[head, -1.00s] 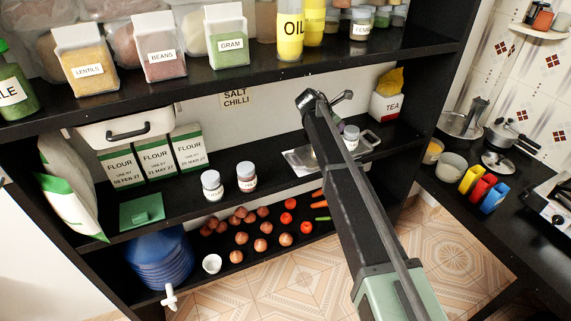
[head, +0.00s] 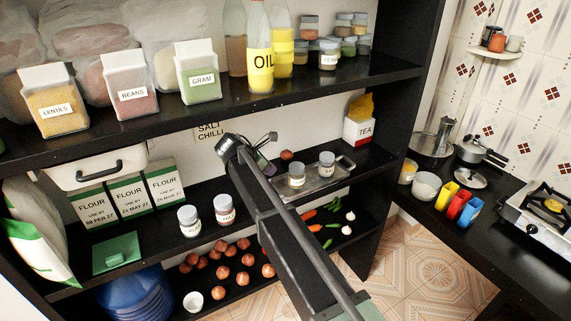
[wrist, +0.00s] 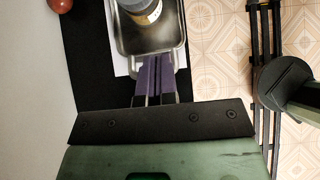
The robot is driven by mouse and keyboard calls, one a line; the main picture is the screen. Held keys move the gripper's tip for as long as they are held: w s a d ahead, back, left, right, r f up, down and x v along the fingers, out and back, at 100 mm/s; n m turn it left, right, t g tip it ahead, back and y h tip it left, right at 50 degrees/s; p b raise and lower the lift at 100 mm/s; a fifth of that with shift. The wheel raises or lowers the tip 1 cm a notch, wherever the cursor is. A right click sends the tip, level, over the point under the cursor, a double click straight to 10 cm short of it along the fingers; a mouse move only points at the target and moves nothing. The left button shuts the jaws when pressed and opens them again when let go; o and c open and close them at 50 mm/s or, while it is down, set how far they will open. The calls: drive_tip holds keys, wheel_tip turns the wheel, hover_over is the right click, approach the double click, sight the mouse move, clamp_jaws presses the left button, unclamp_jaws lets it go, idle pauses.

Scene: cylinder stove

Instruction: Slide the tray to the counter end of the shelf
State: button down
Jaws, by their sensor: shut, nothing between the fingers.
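The metal tray (head: 325,183) lies on the middle shelf, left of the tea box, with two grey-lidded jars (head: 297,173) (head: 327,163) standing on it. Its right-hand handle is visible. My gripper (head: 264,166) is low at the tray's left end, its purple fingers closed together with nothing between them. In the wrist view the fingers (wrist: 157,72) point at the near end of the tray (wrist: 172,45), over its near handle. I cannot tell whether they touch it. One jar (wrist: 140,12) shows there, cut off by the frame.
The tea box (head: 359,131) stands beyond the tray's right end. An onion (head: 287,155) sits behind the tray. Two jars (head: 189,218) (head: 224,209) stand left of my arm. The upper shelf (head: 340,85) is overhead. The counter with a stove (head: 545,212) is at right.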

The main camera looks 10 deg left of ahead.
drive_tip(key=a+f+b, duration=0.1)
drive_tip(key=f+b, duration=0.2)
drive_tip(key=s+f+b, duration=0.1)
drive_tip(key=f+b, duration=0.3)
drive_tip(key=s+a+f+b, duration=0.1)
drive_tip(key=f+b, duration=0.2)
drive_tip(key=shift+s+a+f+b, duration=0.25)
drive_tip(key=shift+a+f+b, duration=0.1)
drive_tip(key=shift+f, duration=0.05)
drive_tip(key=shift+w+d+r+p, duration=0.35)
drive_tip(key=shift+d+r, duration=0.05)
drive_tip(key=shift+d, duration=0.05)
